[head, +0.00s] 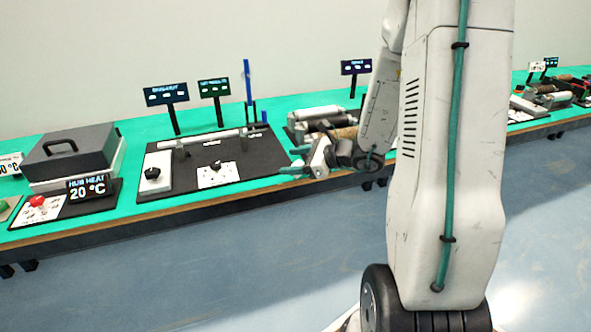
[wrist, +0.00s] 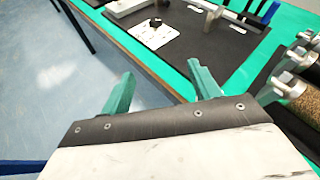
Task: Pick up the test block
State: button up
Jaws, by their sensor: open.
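I cannot make out any thing that is clearly the test block in either view. My gripper (head: 294,161) is open, with nothing seen between its fingers. In the wrist view my gripper (wrist: 162,76) shows two green fingers spread apart, over the floor and the table's front edge. My arm hides part of the table at the right.
The green table (head: 140,134) runs along the wall. Upright signs stand behind. The floor in front is clear.

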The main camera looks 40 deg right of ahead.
jog(key=d+f+m+t+h, duration=0.1)
jog(key=d+f+m+h, duration=0.3)
jog(key=d+f+m, duration=0.3)
jog(key=shift+n, duration=0.7)
jog(key=x, duration=0.7)
jog(key=shift+w+d+r, duration=0.35)
jog(key=shift+w+d, duration=0.05)
jog(key=shift+w, duration=0.05)
jog(key=shift+t, duration=0.3)
jog(key=c, duration=1.2)
jog(key=shift+o, duration=0.2)
jog(key=shift+r, duration=0.1)
